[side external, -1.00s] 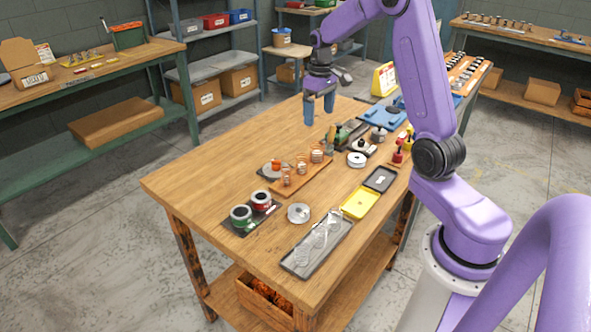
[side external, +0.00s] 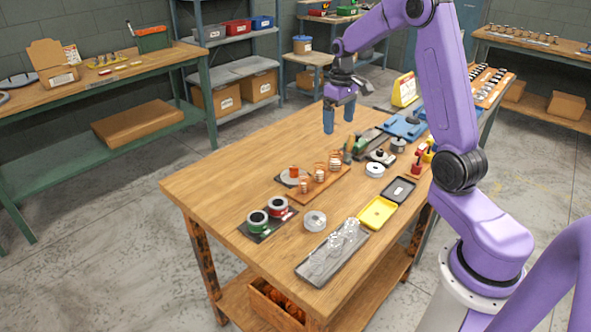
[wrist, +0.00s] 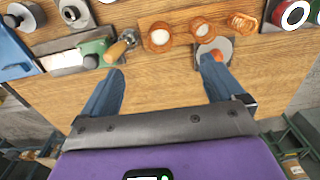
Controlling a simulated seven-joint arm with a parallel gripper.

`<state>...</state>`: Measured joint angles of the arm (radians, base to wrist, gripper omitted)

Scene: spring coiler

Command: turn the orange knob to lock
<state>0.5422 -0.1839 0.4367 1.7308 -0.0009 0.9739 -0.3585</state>
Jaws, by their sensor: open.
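The orange knob (side external: 294,172) stands on a round grey disc (side external: 286,179) at the left end of a wooden strip with copper coils. In the wrist view the orange knob (wrist: 217,55) shows at upper right on its grey disc (wrist: 224,44), partly hidden by the right finger. My gripper (side external: 338,122) is open and empty above the far part of the table, apart from the knob. In the wrist view my gripper (wrist: 162,68) has its blue fingers spread wide with bare wood between them. Which way the knob is set cannot be told.
Copper coils (side external: 320,171) stand beside the knob on the strip. A green-handled tool (wrist: 96,48) and a wooden-handled tool (wrist: 121,46) lie near the left finger. The table's left side is clear.

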